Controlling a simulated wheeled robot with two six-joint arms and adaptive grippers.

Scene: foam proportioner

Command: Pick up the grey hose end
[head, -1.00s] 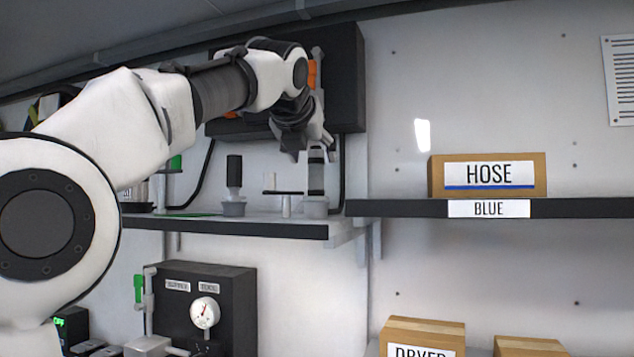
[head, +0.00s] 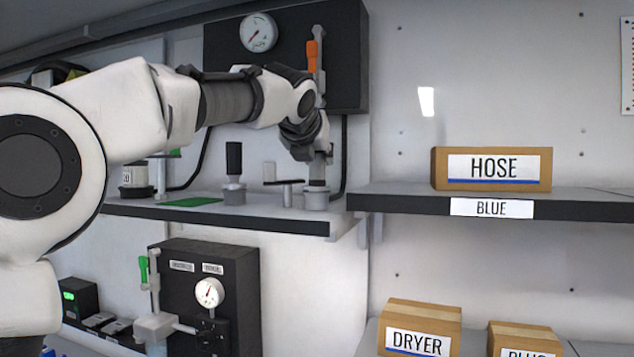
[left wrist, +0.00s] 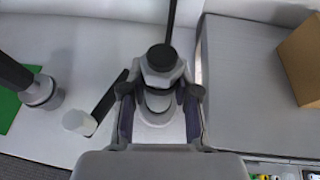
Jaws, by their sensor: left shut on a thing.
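The grey hose end (head: 317,184) stands upright in a grey cup-like holder (head: 316,199) near the right end of the upper left shelf. In the left wrist view the hose end (left wrist: 161,75) is a grey body with a round black top, between my fingers. My left gripper (head: 318,163) reaches down from above and is shut on it; it also shows in the left wrist view (left wrist: 159,108). The gripper hides the hose end's upper part in the head view. I cannot tell whether the hose end is clear of its holder. My right gripper is not in view.
A black-topped fitting (head: 234,160) and a small post with a dark lever (head: 287,190) stand close by on the shelf (head: 230,224). Behind is a dark panel (head: 345,60) with an orange handle (head: 312,55) and a gauge (head: 258,32). A HOSE box (head: 492,168) sits right.

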